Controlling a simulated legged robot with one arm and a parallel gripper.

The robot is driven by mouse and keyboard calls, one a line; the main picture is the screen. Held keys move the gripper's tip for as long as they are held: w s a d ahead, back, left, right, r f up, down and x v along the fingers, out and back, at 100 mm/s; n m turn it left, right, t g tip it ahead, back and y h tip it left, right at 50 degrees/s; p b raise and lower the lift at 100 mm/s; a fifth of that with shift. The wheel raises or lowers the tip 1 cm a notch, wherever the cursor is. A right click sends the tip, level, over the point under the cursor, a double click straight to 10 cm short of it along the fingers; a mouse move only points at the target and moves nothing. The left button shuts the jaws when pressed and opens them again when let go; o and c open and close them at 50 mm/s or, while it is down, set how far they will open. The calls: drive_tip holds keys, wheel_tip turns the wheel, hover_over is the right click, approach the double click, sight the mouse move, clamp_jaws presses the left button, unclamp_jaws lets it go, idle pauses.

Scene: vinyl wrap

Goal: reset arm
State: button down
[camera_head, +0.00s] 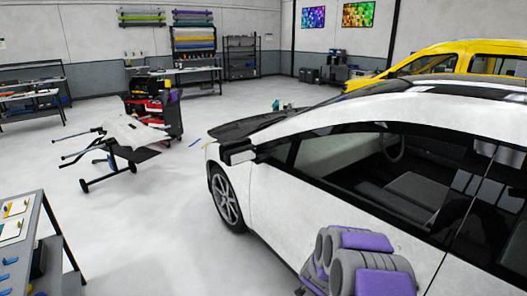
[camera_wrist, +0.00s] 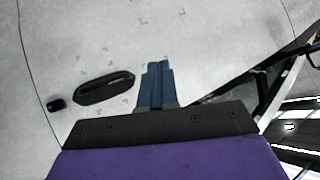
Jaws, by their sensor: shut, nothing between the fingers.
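My gripper (camera_wrist: 157,72) shows in the wrist view as blue fingers held together, with nothing between them. It is in front of a white car panel (camera_wrist: 215,50), to the right of a black door handle (camera_wrist: 105,88). I cannot tell whether the fingertips touch the panel. In the head view my grey and purple arm is at the bottom, beside the white car (camera_head: 310,205); the gripper's fingers are hidden there.
A yellow car (camera_head: 465,60) stands behind the white one. A workbench (camera_head: 40,225) is at lower left. A stand with a white panel (camera_head: 130,132) and a red tool cart (camera_head: 155,108) are farther back.

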drive_tip(key=s+a+r+n+g+y, duration=0.4)
drive_tip(key=s+a+r+n+y, duration=0.1)
drive_tip(key=s+a+r, duration=0.85)
drive_tip(key=s+d+r+n+g, duration=0.1)
drive_tip(key=s+d+r+g, duration=0.1)
drive_tip(key=s, duration=1)
drive_tip(key=s+d+r+n+g+h, duration=0.1)
drive_tip(key=s+d+r+g, duration=0.1)
drive_tip(key=s, duration=1)
drive_tip(key=s+d+r+n+g, duration=0.1)
drive_tip(key=s+d+r+g, duration=0.1)
drive_tip(key=s, duration=1.1)
wheel_tip(320, 180, up, 2)
drive_tip(key=shift+d+r+g+h, duration=0.25)
drive_tip(key=shift+d+g+h, duration=0.15)
drive_tip(key=shift+d, duration=0.15)
drive_tip(key=shift+a+n, duration=0.2)
drive_tip(key=shift+n, duration=0.1)
